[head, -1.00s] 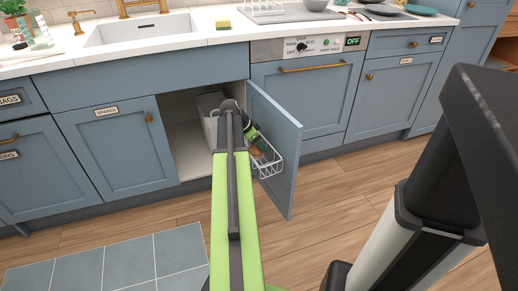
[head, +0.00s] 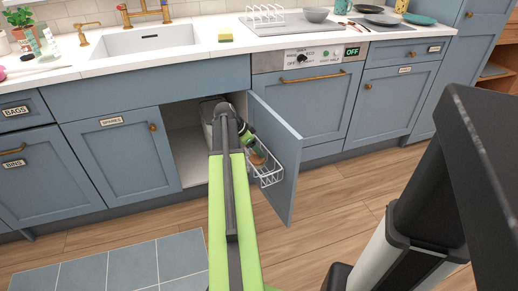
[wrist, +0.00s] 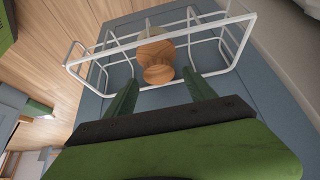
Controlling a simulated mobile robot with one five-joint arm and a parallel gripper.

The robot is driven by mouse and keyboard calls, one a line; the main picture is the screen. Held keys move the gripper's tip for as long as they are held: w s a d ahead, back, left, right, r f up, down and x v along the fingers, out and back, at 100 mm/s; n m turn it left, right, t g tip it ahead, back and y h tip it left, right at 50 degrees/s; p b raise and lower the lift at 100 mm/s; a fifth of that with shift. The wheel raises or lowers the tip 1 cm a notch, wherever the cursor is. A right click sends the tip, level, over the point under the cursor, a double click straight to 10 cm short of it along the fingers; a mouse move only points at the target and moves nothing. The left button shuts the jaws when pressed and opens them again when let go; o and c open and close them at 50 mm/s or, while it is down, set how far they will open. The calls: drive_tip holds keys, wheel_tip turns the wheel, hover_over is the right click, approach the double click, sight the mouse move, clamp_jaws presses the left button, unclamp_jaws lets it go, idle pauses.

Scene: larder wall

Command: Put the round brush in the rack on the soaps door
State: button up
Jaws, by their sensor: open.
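The round brush (wrist: 156,60), a rounded wooden piece with a narrow waist, is within the white wire rack (wrist: 240,48) in the wrist view. In the head view the rack (head: 270,178) hangs on the inner side of the open blue door (head: 286,165), with a small brown part of the brush (head: 258,156) showing. My gripper (wrist: 160,88) is open, its two green fingers apart at the near side of the rack, with the brush beyond and between them. Neither finger visibly holds it.
The open cupboard (head: 187,150) under the sink holds a pale container (head: 208,112), partly hidden by my arm. Wooden floor is clear around the door; a grey-blue mat (head: 100,272) lies at the lower left.

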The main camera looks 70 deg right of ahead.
drive_tip(key=p+v, duration=0.4)
drive_tip(key=v, duration=0.3)
drive_tip(key=shift+w, duration=0.15)
drive_tip(key=w+a+f+n+t+y, duration=0.15)
drive_tip(key=w+a+n, duration=0.45)
drive_tip(key=w+a, duration=0.7)
drive_tip(key=w+a+f+n+t, duration=0.1)
drive_tip(key=w+a+n+t, duration=0.1)
drive_tip(key=w+a+n, duration=1)
drive_tip(key=w+a+n+y, duration=0.2)
drive_tip(key=a+n, duration=0.6)
drive_tip(key=a, duration=3.1)
drive_tip(key=shift+f+n+y, duration=0.3)
drive_tip(key=shift+f+y, duration=0.05)
drive_tip(key=shift+y, duration=0.1)
